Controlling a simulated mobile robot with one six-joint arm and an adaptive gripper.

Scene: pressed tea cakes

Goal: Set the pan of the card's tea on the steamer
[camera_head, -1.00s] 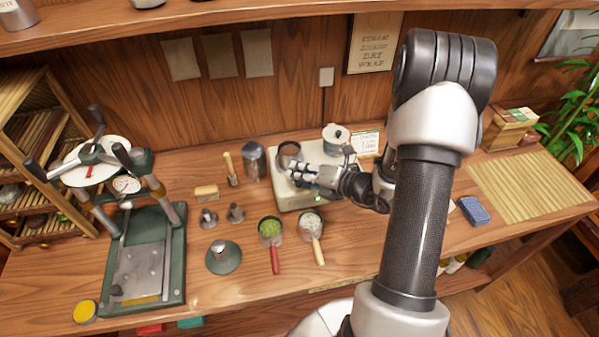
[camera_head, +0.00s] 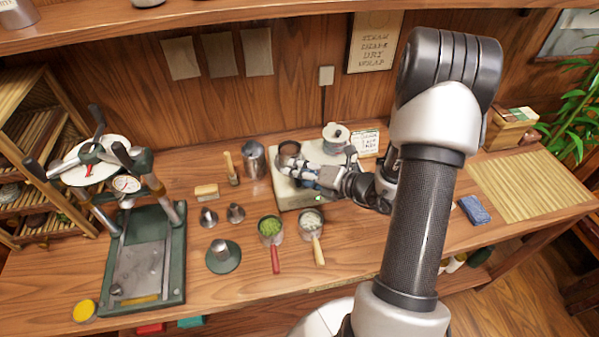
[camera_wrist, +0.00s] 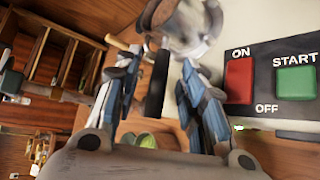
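The pale steamer (camera_head: 283,197) stands at the back of the bench, its ON/OFF and START switches large in the wrist view (camera_wrist: 270,82). A metal vessel with a dark inside, seemingly a pan (camera_head: 289,149), is on its left part; its metal body (camera_wrist: 190,28) and a black handle (camera_wrist: 157,85) show in the wrist view. My gripper (camera_head: 295,168) is open, its fingers on either side of that handle with gaps. A pan of green tea (camera_head: 270,227) and a pan of pale tea (camera_head: 311,221) stand on the bench in front. The card (camera_head: 365,144) stands behind the steamer, its writing unreadable.
A lidded pot (camera_head: 336,133) is on the steamer's right. A steel canister (camera_head: 254,160) and brush (camera_head: 231,168) stand left of it. A bamboo mat (camera_head: 525,185) lies right.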

